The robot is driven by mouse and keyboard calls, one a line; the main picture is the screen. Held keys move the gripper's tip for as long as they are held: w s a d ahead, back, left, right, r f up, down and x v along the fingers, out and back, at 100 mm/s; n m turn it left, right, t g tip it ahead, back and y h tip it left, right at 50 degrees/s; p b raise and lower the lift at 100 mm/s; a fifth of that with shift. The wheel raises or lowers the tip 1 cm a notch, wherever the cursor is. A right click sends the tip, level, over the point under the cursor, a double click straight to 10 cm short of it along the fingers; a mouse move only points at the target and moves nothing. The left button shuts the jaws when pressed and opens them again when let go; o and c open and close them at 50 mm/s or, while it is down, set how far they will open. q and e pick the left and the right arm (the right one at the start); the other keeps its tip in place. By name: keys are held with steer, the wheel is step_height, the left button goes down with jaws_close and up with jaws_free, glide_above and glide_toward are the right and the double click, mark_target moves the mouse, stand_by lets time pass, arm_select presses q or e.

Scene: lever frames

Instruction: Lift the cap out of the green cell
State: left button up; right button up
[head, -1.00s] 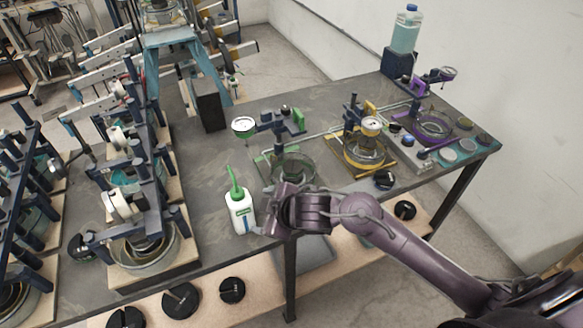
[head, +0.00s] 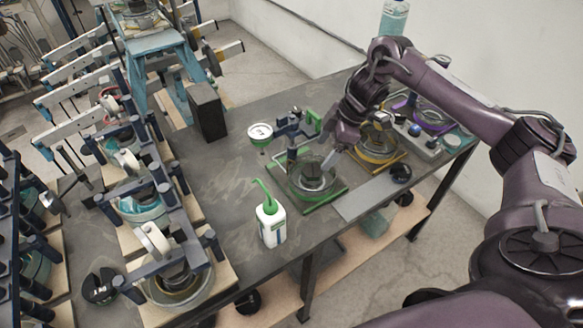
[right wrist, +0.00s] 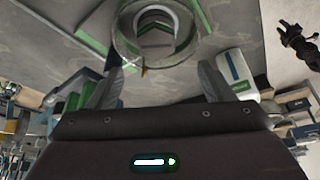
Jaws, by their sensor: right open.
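The green cell (head: 335,190) is a clear round dish on a green-edged base near the front of the dark table. A dark cap (head: 312,168) appears inside its dish; my gripper partly crowds it in the head view. In the right wrist view the glass ring (right wrist: 118,40) sits at the top, with a grey grooved piece (right wrist: 155,42) inside. My left gripper does not show in the head view.
A white bottle with a green spout (head: 271,222) stands left of the cell. A green-marked post with a round dial (head: 260,132) is behind it. The yellow cell (head: 380,150) and purple cell (head: 432,120) stand to the right. A flat grey plate (head: 362,197) lies beside the green cell.

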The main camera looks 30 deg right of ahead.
mark_target(313, 169)
steer(key=shift+f, duration=0.25)
step_height(313, 169, down, 3)
steer(key=shift+r, duration=0.2)
steer(key=f, duration=0.1)
steer(key=w+a+f, duration=0.1)
steer(key=f, duration=0.1)
steer(key=shift+w+a, duration=0.2)
steer(key=shift+a, duration=0.05)
steer(key=shift+w+a+f, duration=0.1)
steer(key=shift+f, duration=0.2)
steer(key=c, duration=1)
steer(key=shift+c, duration=1.2)
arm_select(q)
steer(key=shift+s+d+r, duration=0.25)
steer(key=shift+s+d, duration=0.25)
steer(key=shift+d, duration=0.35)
